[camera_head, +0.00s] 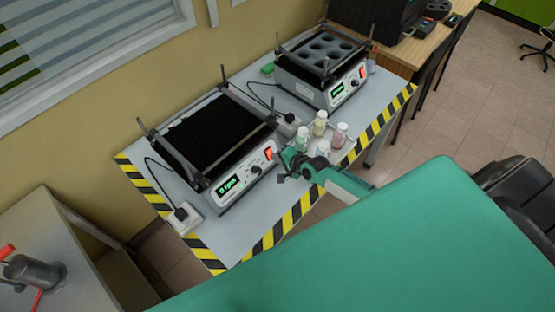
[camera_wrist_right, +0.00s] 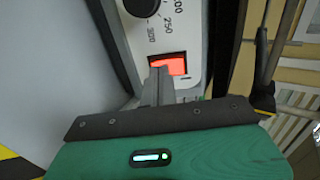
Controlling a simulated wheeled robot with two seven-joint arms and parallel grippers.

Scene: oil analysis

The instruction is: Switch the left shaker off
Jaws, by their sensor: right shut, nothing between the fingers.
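The left shaker (camera_head: 180,172) stands on the table with a black, flat platform and a white front panel. Its display (camera_head: 228,184) is lit green, and its power switch (camera_head: 268,154) glows red. In the right wrist view the lit red switch (camera_wrist_right: 174,65) sits below a black dial (camera_wrist_right: 142,5). My right gripper (camera_head: 281,179) is in front of the panel's right end. In the wrist view its closed fingers (camera_wrist_right: 158,72) are empty, with the tips overlapping the switch's left side; I cannot tell whether they touch it. My left gripper is not in view.
A second shaker (camera_head: 318,88) with round holders stands farther back, its switch lit red. Several capped bottles (camera_head: 320,123) stand just beyond my right gripper. The table (camera_head: 232,247) has a yellow-black striped edge.

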